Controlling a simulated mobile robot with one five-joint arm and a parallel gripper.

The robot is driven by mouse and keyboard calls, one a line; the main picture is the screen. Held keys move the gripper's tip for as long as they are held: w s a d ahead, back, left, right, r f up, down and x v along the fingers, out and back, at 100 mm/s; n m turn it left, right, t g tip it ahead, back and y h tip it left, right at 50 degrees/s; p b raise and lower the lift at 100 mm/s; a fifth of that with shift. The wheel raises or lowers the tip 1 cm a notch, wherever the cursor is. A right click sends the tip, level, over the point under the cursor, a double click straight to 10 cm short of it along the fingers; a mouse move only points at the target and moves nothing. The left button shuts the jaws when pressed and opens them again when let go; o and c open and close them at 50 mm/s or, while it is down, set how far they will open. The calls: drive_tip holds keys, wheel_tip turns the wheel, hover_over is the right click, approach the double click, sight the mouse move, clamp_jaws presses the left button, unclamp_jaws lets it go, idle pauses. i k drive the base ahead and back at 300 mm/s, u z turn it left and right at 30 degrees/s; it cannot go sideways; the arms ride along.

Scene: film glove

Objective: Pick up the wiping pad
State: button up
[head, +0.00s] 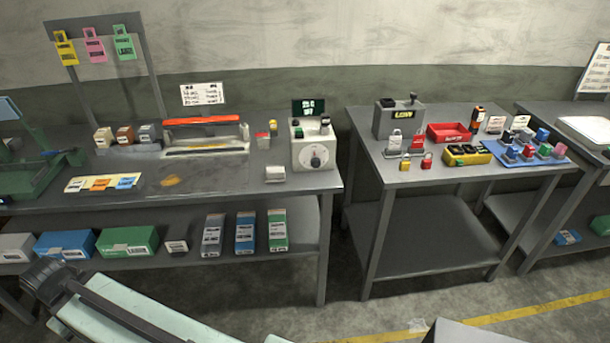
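A small pale grey-white block (275,174), which looks like the wiping pad, lies on the left workbench (225,186) near its front edge. It sits just left of the grey control box with a dial, apart from it. Nothing holds it. A pale green link of my arm crosses the bottom left of the view, with a dark joint at its upper end. My gripper's fingers do not show, so its state is hidden.
The grey control box (314,150) stands right of the block. A sealer with an orange bar (202,122) and a yellow-brown smear (171,181) are to its left. Cartons (212,236) fill the lower shelf. A second bench (440,180) stands right, past a narrow gap.

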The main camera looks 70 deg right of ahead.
sight(273, 174)
drive_tip(key=z, duration=0.45)
drive_tip(key=i, duration=1)
drive_tip(key=u, duration=0.05)
